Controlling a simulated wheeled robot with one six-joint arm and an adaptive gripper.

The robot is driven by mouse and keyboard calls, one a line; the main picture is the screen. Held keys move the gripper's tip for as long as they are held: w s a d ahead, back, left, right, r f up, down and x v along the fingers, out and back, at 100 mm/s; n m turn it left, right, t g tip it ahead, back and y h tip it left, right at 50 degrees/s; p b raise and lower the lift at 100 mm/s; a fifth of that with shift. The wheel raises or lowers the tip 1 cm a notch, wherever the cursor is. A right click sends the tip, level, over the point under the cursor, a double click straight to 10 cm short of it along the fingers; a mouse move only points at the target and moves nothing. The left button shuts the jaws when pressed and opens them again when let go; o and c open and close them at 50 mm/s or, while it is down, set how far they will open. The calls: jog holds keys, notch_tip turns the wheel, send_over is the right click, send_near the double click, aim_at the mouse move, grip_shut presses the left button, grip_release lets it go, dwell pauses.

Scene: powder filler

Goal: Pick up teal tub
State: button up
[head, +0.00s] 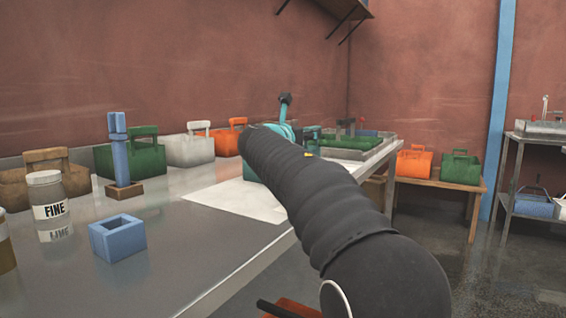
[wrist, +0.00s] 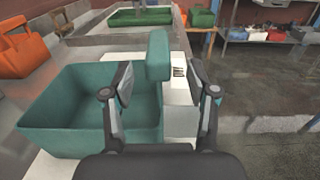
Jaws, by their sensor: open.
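The teal tub (wrist: 62,135) is an open-topped box filling the left and lower left of the wrist view. Its upright teal handle part (wrist: 158,55) rises at its right side. My gripper (wrist: 159,84) is open, with one finger over the tub's interior and the other beyond its right side. The handle part shows between the two fingers, with gaps on both sides; no contact is visible. In the head view only a sliver of the tub (head: 250,173) shows, and my arm hides the rest and most of the gripper.
On the steel table (head: 190,255) stand a blue open box (head: 118,240), a blue post (head: 120,160), a jar marked FINE (head: 48,195), and green (head: 125,160), white (head: 188,151) and orange tubs (head: 226,143) along the wall. A green tray (wrist: 140,17) lies farther along.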

jog(key=shift+p+x, duration=0.65)
jog(key=shift+x, duration=2.5)
jog(key=shift+w+a+r, duration=0.1)
jog(key=shift+r, duration=0.1)
grip_shut()
